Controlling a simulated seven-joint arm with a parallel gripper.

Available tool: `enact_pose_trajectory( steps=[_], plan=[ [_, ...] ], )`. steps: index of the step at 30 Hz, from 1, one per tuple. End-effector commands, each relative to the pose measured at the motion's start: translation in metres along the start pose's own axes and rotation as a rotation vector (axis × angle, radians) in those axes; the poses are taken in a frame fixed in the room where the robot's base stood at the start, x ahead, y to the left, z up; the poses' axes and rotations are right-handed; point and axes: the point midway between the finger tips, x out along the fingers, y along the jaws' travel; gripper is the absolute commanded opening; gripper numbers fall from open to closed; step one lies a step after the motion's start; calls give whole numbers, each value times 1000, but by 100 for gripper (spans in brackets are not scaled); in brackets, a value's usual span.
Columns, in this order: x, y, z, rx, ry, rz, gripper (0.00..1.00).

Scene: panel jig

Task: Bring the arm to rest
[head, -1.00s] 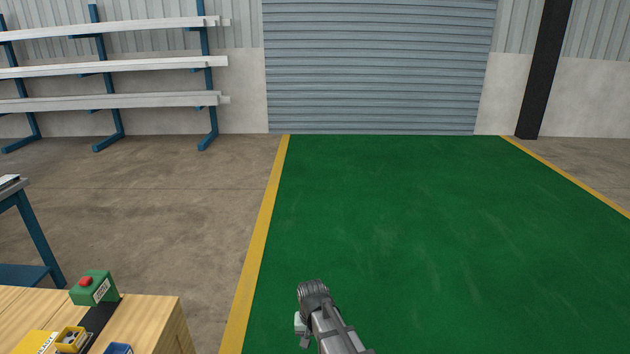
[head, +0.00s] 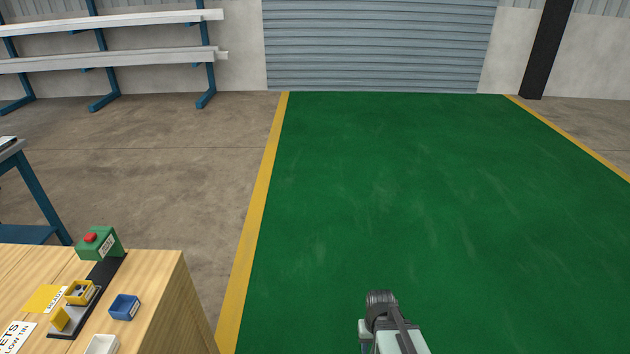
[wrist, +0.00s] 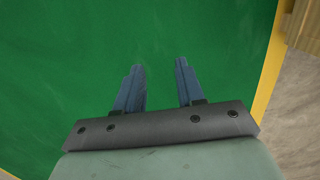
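My arm shows at the bottom of the head view, right of the workbench, over the green floor. My gripper (wrist: 160,80) shows in the wrist view with its two blue-grey fingers apart and nothing between them. Only green floor (wrist: 60,60) lies beyond the fingertips. The fingers cannot be made out in the head view.
A wooden workbench (head: 165,300) stands at lower left. It carries a green box with a red button (head: 98,243), a blue bin (head: 124,307) and yellow parts (head: 80,292). A blue-legged table (head: 40,190) and a rack (head: 110,60) stand farther back. The green floor is clear.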

Motion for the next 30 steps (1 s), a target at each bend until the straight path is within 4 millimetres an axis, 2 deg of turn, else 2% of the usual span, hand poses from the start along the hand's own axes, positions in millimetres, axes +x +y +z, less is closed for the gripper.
enact_pose_trajectory(
  steps=[9,18,24,30],
  plan=[
    [69,0,66,2,-154,0,38],
    [126,0,138,3,-304,0,38],
    [156,0,189,4,-401,0,38],
    [175,0,227,4,-469,0,38]
  ],
)
